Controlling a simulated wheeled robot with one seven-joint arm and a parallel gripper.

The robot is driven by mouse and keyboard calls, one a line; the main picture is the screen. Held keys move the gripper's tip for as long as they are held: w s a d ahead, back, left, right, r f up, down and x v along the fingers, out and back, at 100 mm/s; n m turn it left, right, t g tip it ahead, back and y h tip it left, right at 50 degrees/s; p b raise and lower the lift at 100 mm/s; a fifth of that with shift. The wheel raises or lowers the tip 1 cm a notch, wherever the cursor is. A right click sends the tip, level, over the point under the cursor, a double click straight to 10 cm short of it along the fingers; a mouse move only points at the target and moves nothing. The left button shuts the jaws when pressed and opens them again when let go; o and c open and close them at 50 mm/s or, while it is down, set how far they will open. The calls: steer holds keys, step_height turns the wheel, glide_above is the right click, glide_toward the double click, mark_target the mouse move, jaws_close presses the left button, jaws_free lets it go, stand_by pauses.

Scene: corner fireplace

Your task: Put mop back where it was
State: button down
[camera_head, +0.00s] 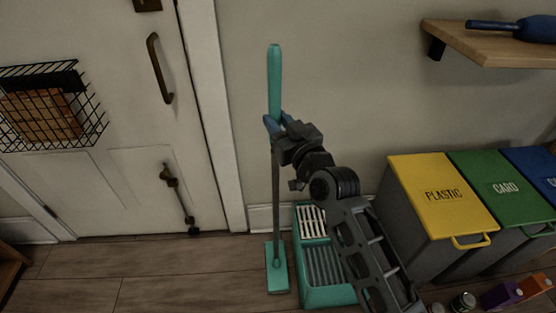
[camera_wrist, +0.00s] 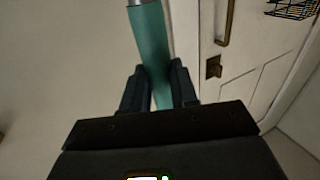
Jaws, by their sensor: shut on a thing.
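The mop (camera_head: 276,190) has a teal handle grip, a grey pole and a flat teal head. It stands upright, its head at floor level just left of the teal mop bucket (camera_head: 322,292). My gripper (camera_head: 275,124) is shut on the mop at the lower end of its teal grip. In the wrist view the teal handle (camera_wrist: 152,45) runs between the two dark fingers (camera_wrist: 160,88). The bucket has a white slatted part and grey ribs, and my arm hides part of its right side. I cannot tell whether the mop head touches the floor.
A white door (camera_head: 110,130) with a wire basket (camera_head: 50,105) is on the left. Yellow (camera_head: 440,185), green (camera_head: 505,188) and blue bins stand at right, under a wooden shelf (camera_head: 490,42). Cans and cartons (camera_head: 502,295) lie in front of them. Floor left of the mop is clear.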

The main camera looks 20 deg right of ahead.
step_height(320, 180, down, 6)
steer(key=b, duration=0.2)
steer(key=shift+f, duration=0.15)
steer(key=shift+f+b, duration=0.1)
steer(key=shift+b, duration=0.3)
steer(key=c, duration=0.9)
jaws_free()
steer(key=s, duration=0.4)
steer(key=s+b, duration=0.1)
steer(key=s, duration=0.3)
steer(key=s+d+b, duration=0.1)
steer(key=s, duration=0.3)
steer(key=shift+f, duration=0.1)
